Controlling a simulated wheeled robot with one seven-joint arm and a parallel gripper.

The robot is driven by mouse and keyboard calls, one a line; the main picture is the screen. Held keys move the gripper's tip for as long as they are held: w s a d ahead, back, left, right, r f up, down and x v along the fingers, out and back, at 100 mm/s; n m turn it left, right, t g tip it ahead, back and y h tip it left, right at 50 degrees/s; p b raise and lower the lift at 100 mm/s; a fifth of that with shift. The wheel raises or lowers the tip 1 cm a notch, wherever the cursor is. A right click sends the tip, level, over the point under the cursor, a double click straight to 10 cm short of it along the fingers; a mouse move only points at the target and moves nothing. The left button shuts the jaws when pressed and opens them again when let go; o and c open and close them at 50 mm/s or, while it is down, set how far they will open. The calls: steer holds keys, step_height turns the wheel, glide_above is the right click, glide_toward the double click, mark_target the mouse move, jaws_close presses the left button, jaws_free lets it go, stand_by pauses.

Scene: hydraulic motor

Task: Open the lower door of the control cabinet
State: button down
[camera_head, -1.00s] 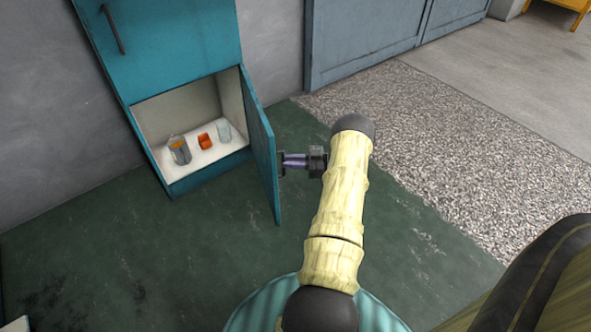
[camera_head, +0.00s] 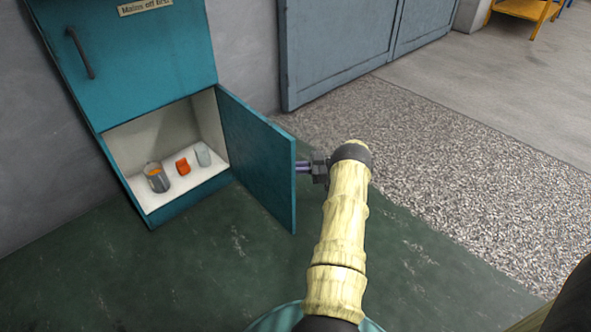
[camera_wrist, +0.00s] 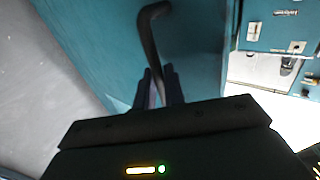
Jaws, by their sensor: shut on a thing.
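The teal control cabinet (camera_head: 135,55) stands against the wall at the left in the head view. Its lower door (camera_head: 262,160) stands wide open, hinged on the right side of the opening. My gripper (camera_head: 302,167) is at the outer face of this door, near its free edge, its fingertips partly hidden behind the door. In the wrist view my gripper (camera_wrist: 160,88) is shut on the dark bent handle (camera_wrist: 150,30) of the lower door (camera_wrist: 195,45). The upper door, with its own dark handle (camera_head: 80,52), is closed.
Inside the lower compartment are a grey cup with orange contents (camera_head: 157,178), an orange block (camera_head: 183,165) and a pale glass (camera_head: 203,154). Grey-blue doors (camera_head: 335,45) stand behind. The green floor (camera_head: 200,265) before the cabinet is clear.

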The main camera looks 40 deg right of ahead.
steer(key=shift+w+a+r, duration=0.2)
steer(key=shift+w+r, duration=0.1)
steer(key=shift+w, duration=0.2)
steer(key=c, duration=1.5)
jaws_free()
steer(key=shift+a+f, duration=0.1)
steer(key=shift+s, duration=0.15)
steer(key=shift+s+d+f, duration=0.1)
steer(key=shift+d, duration=0.15)
steer(key=b+v, duration=0.5)
steer(key=v, duration=1.2)
steer(key=shift+s+b, duration=0.1)
steer(key=shift+b, duration=0.25)
